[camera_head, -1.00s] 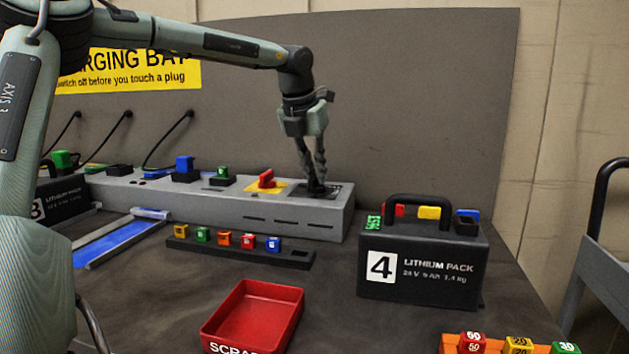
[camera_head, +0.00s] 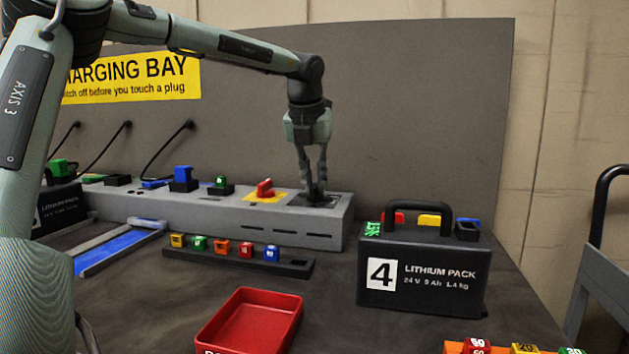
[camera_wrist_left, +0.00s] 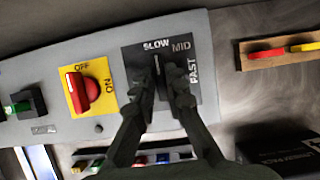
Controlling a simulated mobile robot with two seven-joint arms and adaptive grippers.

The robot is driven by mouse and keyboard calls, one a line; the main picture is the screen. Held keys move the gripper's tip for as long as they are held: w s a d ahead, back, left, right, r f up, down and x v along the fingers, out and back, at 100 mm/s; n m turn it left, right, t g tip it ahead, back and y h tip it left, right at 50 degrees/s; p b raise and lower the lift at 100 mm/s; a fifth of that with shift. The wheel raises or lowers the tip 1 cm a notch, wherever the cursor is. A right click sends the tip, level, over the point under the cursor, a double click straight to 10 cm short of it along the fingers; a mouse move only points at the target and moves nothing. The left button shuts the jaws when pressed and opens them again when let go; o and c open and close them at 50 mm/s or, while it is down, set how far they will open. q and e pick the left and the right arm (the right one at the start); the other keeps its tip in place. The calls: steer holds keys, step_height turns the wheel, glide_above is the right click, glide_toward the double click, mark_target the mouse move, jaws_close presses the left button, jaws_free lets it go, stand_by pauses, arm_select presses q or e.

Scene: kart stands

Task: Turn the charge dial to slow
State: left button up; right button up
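The charge dial (camera_wrist_left: 158,80) is a dark knob on a black plate (camera_wrist_left: 194,50) marked SLOW, MID and FAST. A white line on the dial points towards SLOW in the left wrist view. The plate sits at the right end of the grey charging console (camera_head: 338,222). My left gripper (camera_head: 317,187) reaches down from above with its fingers on either side of the dial, seemingly shut on it; the fingers (camera_wrist_left: 156,70) hide much of its sides. My right gripper is not in view.
A red switch (camera_head: 265,188) on a yellow plate stands left of the dial. A black lithium pack (camera_head: 420,275) stands to the right. A red tray (camera_head: 250,320) and a rack of coloured blocks (camera_head: 290,265) lie in front. A board (camera_head: 420,90) rises behind.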

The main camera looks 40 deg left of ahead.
arm_select(q)
steer(key=o, duration=0.4)
steer(key=shift+c, duration=0.2)
steer(key=v, duration=1.2)
